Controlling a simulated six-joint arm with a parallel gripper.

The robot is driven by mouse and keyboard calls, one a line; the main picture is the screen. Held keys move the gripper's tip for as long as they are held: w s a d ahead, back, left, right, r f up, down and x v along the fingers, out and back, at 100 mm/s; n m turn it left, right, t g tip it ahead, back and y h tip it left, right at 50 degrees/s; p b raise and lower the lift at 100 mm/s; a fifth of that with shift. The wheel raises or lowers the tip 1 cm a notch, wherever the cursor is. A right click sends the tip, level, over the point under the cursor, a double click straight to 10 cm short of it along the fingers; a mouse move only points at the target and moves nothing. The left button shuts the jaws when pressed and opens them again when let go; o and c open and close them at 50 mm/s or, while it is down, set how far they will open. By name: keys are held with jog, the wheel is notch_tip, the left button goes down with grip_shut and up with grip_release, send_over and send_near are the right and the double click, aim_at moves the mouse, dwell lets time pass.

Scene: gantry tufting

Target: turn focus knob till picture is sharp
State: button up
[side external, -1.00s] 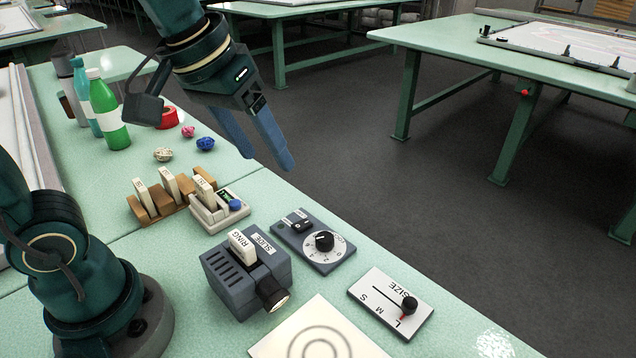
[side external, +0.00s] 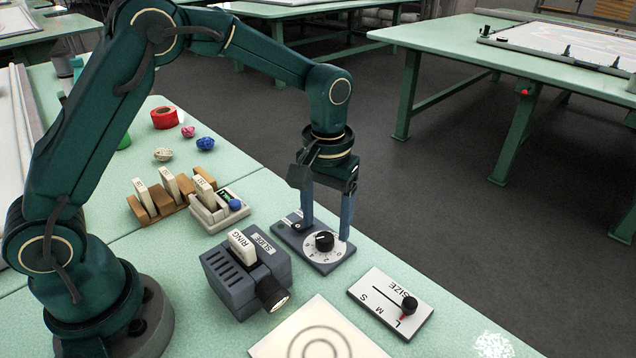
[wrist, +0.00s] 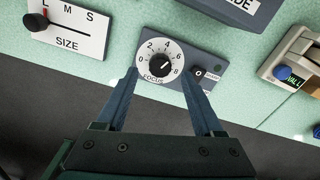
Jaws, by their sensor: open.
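The focus knob (side external: 324,241) is a black round knob on a white dial numbered 0 to 8, on a grey control box (side external: 291,237). In the wrist view the knob (wrist: 160,67) sits between my fingertips, its pale mark pointing up and right, roughly toward 6. My gripper (side external: 326,228) is open and points down over the box, one finger on each side of the knob, with gaps visible. It also shows in the wrist view (wrist: 158,73). The picture is grey rings on a white sheet (side external: 285,347), partly cut off by the frame; its sharpness is hard to judge.
A grey projector (side external: 228,284) with a slide marked RING stands left of the box. A SIZE slider panel (side external: 416,324) lies right of it. A small switch (wrist: 198,73) is beside the dial. A wooden slide rack (side external: 160,205) and a beige device (side external: 218,217) stand behind.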

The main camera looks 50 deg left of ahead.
aim_at(325, 241)
jog(key=shift+f, duration=1.25)
grip_shut()
jog(key=shift+m, duration=1.4)
grip_release()
jog(key=shift+r, duration=0.15)
